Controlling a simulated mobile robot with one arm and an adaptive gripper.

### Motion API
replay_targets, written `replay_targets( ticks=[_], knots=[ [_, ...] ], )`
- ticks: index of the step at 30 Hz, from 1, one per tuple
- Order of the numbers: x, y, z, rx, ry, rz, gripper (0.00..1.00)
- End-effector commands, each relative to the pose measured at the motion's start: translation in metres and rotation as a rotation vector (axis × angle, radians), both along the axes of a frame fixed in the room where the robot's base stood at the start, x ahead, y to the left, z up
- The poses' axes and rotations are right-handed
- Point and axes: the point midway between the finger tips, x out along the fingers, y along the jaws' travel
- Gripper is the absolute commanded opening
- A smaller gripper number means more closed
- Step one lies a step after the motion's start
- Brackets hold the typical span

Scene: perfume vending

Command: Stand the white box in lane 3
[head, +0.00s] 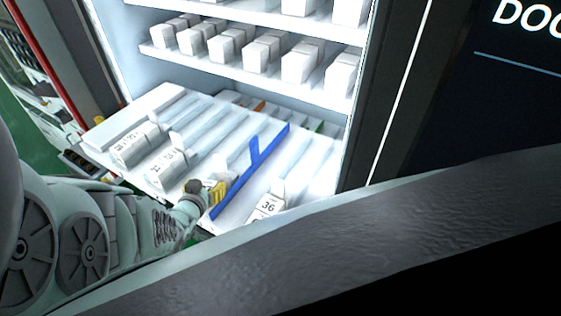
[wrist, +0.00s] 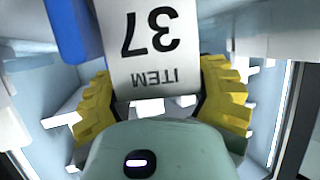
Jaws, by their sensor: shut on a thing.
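My gripper (head: 207,190) is at the front edge of the pulled-out tray (head: 190,205), just left of the blue divider (head: 247,170). In the wrist view its yellow fingers (wrist: 160,98) are shut on either side of a white box (wrist: 152,50) with an upside-down "ITEM 37" label. The blue divider (wrist: 68,30) shows close beside the box there. In the head view my fingers hide most of the box. I cannot tell whether its base touches the tray. No lane numbers are readable.
White boxes stand left on the tray, one at the far left (head: 130,147) and one nearer (head: 168,168). A white piece marked "36" (head: 267,207) is right of the blue divider. Shelves of white boxes (head: 300,65) rise behind. The cabinet's dark frame (head: 375,110) bounds the right.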

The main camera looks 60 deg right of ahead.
Motion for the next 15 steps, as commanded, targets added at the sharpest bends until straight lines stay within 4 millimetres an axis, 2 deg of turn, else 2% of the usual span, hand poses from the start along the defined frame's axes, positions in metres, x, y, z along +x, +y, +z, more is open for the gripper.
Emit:
replay_targets(
  ticks=[8, 9, 15],
  knots=[
    [-0.0005, -0.0010, -0.0018, 0.000, -0.001, -0.003, 0.26],
    [-0.0006, -0.0009, -0.0013, 0.000, -0.001, -0.003, 0.67],
    [-0.0002, -0.0003, -0.0008, 0.002, -0.001, -0.002, 0.88]
  ],
)
